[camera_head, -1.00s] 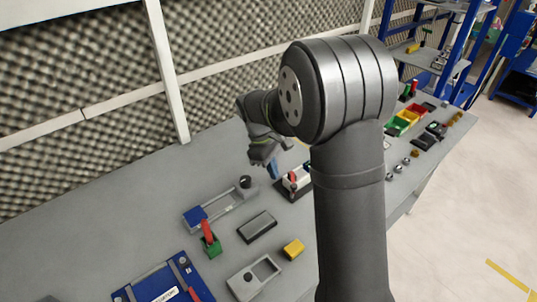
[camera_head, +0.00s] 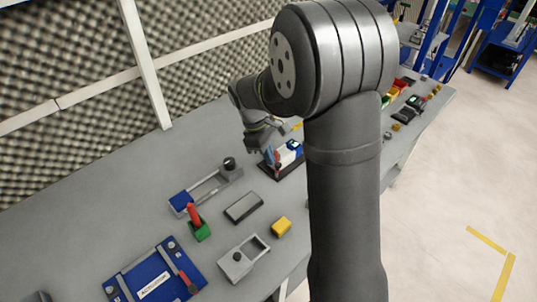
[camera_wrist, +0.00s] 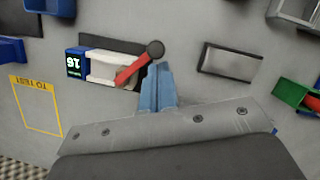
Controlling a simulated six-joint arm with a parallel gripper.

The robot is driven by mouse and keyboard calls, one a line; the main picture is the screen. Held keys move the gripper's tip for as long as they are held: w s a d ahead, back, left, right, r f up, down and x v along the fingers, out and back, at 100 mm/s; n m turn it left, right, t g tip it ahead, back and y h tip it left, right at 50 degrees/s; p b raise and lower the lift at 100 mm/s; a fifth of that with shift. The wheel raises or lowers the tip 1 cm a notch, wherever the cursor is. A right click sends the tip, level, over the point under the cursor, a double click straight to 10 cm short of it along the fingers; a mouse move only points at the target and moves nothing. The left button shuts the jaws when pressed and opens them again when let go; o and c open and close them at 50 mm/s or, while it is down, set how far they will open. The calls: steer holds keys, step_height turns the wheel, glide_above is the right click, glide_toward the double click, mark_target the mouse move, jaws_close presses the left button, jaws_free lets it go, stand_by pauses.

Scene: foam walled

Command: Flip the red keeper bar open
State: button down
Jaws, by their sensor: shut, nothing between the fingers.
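The red keeper bar (camera_wrist: 132,71) lies slantwise across a white block (camera_wrist: 112,68) on a dark base, with a dark round knob (camera_wrist: 155,49) at its upper right end in the wrist view. A blue block marked 16 (camera_wrist: 77,63) sits at the white block's left end. In the head view this fixture (camera_head: 283,159) is partly behind my gripper (camera_head: 268,156), and the bar shows only as a small red patch. My gripper's blue fingers (camera_wrist: 157,84) are shut and empty, right beside the bar near its knob end. I cannot tell whether they touch it.
A yellow marked square (camera_wrist: 38,105) is bare bench.

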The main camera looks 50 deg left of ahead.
mark_target(280, 164)
steer(key=shift+d+n, duration=0.2)
steer(key=shift+n, duration=0.4)
steer(key=n, duration=0.1)
steer(key=d+n+t, duration=0.1)
steer(key=n, duration=0.1)
steer(key=n+y, duration=0.1)
steer(key=n, duration=0.1)
steer(key=shift+w+d, duration=0.2)
steer(key=shift+d, duration=0.05)
steer(key=n, duration=0.1)
steer(key=n+y, duration=0.1)
steer(key=n, duration=0.1)
steer(key=w+d+n+t, duration=0.1)
steer(key=n, duration=0.1)
steer(key=shift+w+d, duration=0.1)
steer(key=shift+w, duration=0.1)
stand_by(0.4)
